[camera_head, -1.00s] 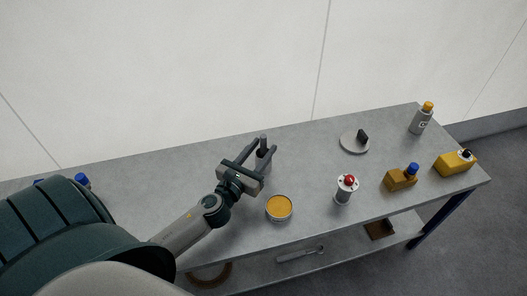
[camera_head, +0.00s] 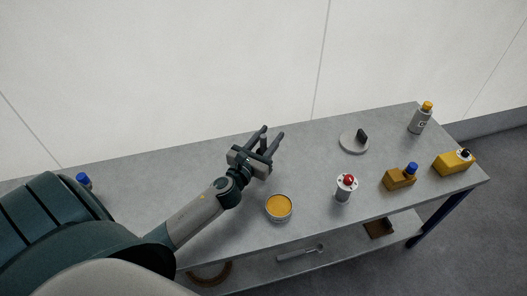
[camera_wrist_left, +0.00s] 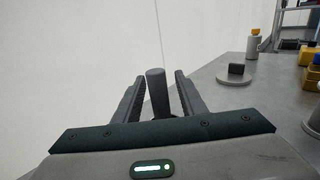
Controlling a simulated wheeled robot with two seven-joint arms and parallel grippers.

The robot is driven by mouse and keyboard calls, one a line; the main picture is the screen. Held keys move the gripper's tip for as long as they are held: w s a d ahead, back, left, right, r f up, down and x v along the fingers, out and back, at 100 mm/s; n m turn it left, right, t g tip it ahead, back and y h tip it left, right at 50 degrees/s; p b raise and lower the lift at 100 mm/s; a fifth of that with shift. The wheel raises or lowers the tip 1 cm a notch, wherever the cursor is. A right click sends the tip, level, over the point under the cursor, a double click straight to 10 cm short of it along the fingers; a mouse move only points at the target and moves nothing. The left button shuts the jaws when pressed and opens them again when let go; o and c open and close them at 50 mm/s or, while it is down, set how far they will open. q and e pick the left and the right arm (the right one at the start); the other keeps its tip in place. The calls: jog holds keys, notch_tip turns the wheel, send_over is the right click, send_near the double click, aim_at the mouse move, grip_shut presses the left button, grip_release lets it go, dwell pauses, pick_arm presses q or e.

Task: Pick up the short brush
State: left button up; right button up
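A dark grey upright rod (camera_wrist_left: 156,90), which may be the short brush's handle, stands between the fingers of my left gripper (camera_wrist_left: 160,88) in the left wrist view. A gap shows on each side of it, so the fingers are open around it and not visibly touching it. Its lower end is hidden behind the gripper body, and no bristles show. In the head view my left gripper (camera_head: 273,132) is over the back part of the table, and its fingers mostly hide the rod. My right gripper is not in view.
On the grey table (camera_head: 310,160) stand an orange-filled tin (camera_head: 279,207), a red-topped cylinder (camera_head: 345,188), a grey disc (camera_head: 349,147) with a black block, brown (camera_head: 398,180) and yellow (camera_head: 452,163) containers, and a grey bottle (camera_head: 419,121). A white wall (camera_head: 200,70) is behind.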

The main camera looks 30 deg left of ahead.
pick_arm(q)
jog(key=shift+c, duration=0.4)
grip_shut()
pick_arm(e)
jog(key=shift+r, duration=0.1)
pick_arm(q)
notch_tip(320, 180, up, 10)
jog(key=p, duration=0.3)
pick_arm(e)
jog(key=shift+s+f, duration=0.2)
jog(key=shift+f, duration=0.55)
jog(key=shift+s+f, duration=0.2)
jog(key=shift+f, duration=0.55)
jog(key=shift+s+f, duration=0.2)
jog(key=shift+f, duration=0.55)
pick_arm(q)
jog(key=shift+w, duration=0.1)
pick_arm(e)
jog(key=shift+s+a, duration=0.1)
